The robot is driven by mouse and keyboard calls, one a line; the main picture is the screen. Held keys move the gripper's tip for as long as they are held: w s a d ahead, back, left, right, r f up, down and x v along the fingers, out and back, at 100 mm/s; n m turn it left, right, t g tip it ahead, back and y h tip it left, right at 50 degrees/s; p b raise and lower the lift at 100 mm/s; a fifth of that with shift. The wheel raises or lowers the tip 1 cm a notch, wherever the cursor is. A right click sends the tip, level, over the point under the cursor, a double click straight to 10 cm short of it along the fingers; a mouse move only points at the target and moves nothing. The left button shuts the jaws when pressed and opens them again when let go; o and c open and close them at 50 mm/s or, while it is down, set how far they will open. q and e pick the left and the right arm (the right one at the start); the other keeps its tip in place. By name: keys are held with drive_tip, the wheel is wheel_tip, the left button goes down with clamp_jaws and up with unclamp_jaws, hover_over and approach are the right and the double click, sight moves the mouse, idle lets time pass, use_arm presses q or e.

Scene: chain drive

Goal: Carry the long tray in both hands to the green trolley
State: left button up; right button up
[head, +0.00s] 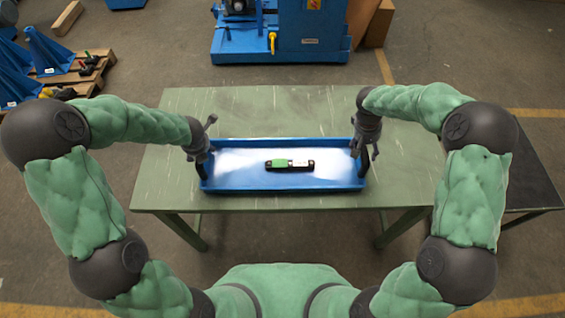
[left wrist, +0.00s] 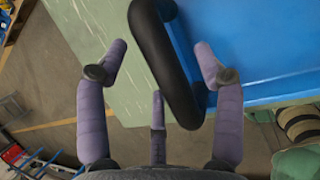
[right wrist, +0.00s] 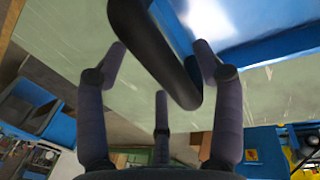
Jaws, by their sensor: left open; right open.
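The long blue tray (head: 285,189) lies on the green table, with a black handle at each end. My left gripper (head: 204,147) is at the tray's left end. In the left wrist view the black handle (left wrist: 165,70) passes between its spread fingers. My right gripper (head: 366,146) is at the right end. In the right wrist view the other black handle (right wrist: 152,50) runs between its spread fingers. Both grippers are open; whether any finger touches a handle cannot be told. A small green, white and black part (head: 290,165) lies in the tray. I cannot identify a green trolley in these views.
The green table (head: 275,110) has bare top behind the tray and on both sides. A dark low table (head: 530,170) stands at the right. A blue machine (head: 280,40) stands behind, and a pallet with blue brackets (head: 45,50) at the back left.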

use_arm(q)
drive_tip(key=shift+w+a+f, duration=0.15)
drive_tip(key=shift+w+f, duration=0.15)
drive_tip(key=shift+f, duration=0.3)
use_arm(e)
drive_tip(key=shift+d+f, duration=0.15)
drive_tip(key=shift+f, duration=0.55)
use_arm(q)
clamp_jaws()
use_arm(e)
clamp_jaws()
use_arm(q)
drive_tip(key=shift+r, duration=0.15)
use_arm(e)
drive_tip(key=shift+w+r, duration=0.1)
drive_tip(key=shift+r, duration=0.05)
